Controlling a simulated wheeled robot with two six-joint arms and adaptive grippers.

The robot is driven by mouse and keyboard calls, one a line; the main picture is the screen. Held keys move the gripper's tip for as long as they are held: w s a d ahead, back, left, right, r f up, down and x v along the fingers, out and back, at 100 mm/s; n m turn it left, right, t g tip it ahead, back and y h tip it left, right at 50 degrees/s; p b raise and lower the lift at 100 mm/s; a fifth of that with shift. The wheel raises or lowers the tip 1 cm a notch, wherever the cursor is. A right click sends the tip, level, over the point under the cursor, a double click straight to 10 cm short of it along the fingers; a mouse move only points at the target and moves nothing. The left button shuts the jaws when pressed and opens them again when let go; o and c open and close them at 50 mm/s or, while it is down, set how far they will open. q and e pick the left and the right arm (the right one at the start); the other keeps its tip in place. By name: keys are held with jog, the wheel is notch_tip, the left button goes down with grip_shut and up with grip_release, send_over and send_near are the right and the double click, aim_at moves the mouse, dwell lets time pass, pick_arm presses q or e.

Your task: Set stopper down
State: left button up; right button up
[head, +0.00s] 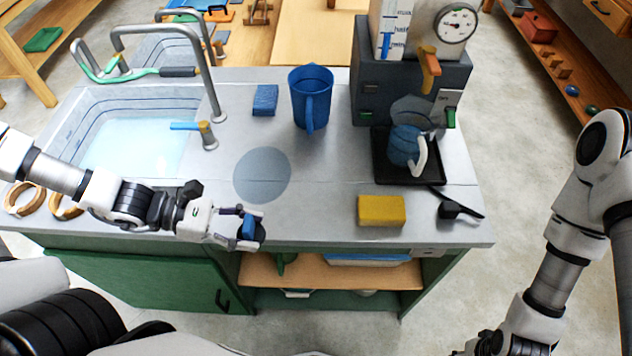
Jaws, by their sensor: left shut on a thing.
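My left gripper (252,232) is shut on a small blue piece (248,226), which I take to be the stopper. The fingers hide most of it, so its full shape cannot be told. The gripper is over the front part of the grey counter, just below a darker grey round patch (262,175). I cannot tell whether the piece touches the counter.
The sink (135,140) holds water at left. A blue pitcher (311,98), blue sponge (265,100) and yellow sponge (381,211) stand on the counter (325,185). A coffee machine (385,85) with a blue mug (404,146) is at right. The round patch is clear.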

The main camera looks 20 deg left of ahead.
pick_arm(q)
jog(key=w+d+f+b, duration=0.1)
jog(key=b, duration=0.3)
jog(key=shift+w+d+f, duration=0.25)
jog(key=shift+w+d, duration=0.05)
jog(key=shift+w+d+r+b, duration=0.2)
jog(key=shift+w+d+b, duration=0.05)
jog(key=shift+w+d, duration=0.35)
jog(key=shift+w+d+r+b, duration=0.15)
jog(key=shift+w+d+b, duration=0.1)
jog(key=shift+w+d, duration=0.35)
send_over(315, 207)
jog(key=shift+s+a+f+p, duration=0.15)
jog(key=shift+s+p, duration=0.15)
jog(key=f, duration=0.3)
jog(key=shift+w+d+f+p, duration=0.1)
jog(key=shift+w+d+p, duration=0.15)
jog(key=shift+p, duration=0.15)
jog(key=shift+a+f, duration=0.15)
jog(key=shift+f, duration=0.25)
jog(key=o, duration=1.2)
